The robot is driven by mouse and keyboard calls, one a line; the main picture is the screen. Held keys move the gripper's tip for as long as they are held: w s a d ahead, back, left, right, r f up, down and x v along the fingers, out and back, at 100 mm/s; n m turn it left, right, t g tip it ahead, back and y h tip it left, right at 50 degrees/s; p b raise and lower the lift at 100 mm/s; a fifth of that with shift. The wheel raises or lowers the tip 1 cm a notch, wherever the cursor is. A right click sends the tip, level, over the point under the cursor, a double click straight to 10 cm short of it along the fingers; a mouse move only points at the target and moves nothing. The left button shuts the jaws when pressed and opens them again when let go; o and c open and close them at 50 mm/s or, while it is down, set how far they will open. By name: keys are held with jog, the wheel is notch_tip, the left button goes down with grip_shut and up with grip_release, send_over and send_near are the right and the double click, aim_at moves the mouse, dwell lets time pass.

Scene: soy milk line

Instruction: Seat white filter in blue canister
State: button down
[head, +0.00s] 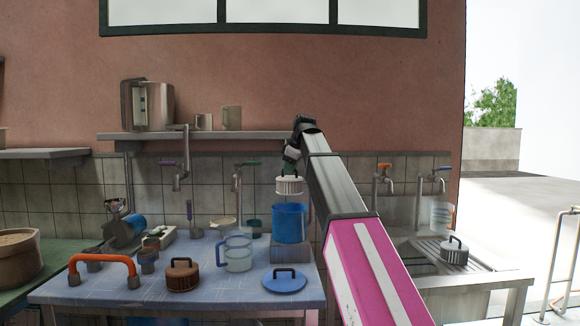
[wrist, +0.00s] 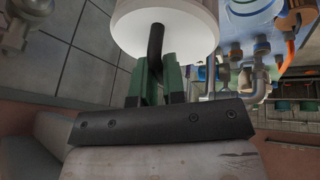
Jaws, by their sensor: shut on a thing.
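The white filter (head: 289,186) is a round ribbed piece with a dark handle on top. It hangs above the blue canister (head: 290,224), with a small gap between its underside and the canister's rim. My gripper (head: 290,168) is shut on the filter's handle. In the wrist view my gripper's green fingers (wrist: 160,82) close on the dark handle, and the white filter (wrist: 168,22) fills the top. The canister is upright on a small grey block at the back of the blue tiled table (head: 150,290); its inside is hidden in the head view.
A blue lid (head: 285,281), a brown ribbed filter (head: 182,274) and a clear jug (head: 237,254) stand on the table in front of the canister. Taps (head: 238,178) rise behind. A grey-lidded ribbed filter (head: 454,250) sits by the sink at right.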

aim_at(292, 178)
jog(key=shift+f, duration=2.5)
jog(key=shift+f, duration=0.3)
jog(key=shift+f, duration=5.2)
jog(key=shift+f, duration=0.3)
jog(key=c, duration=1.1)
grip_release()
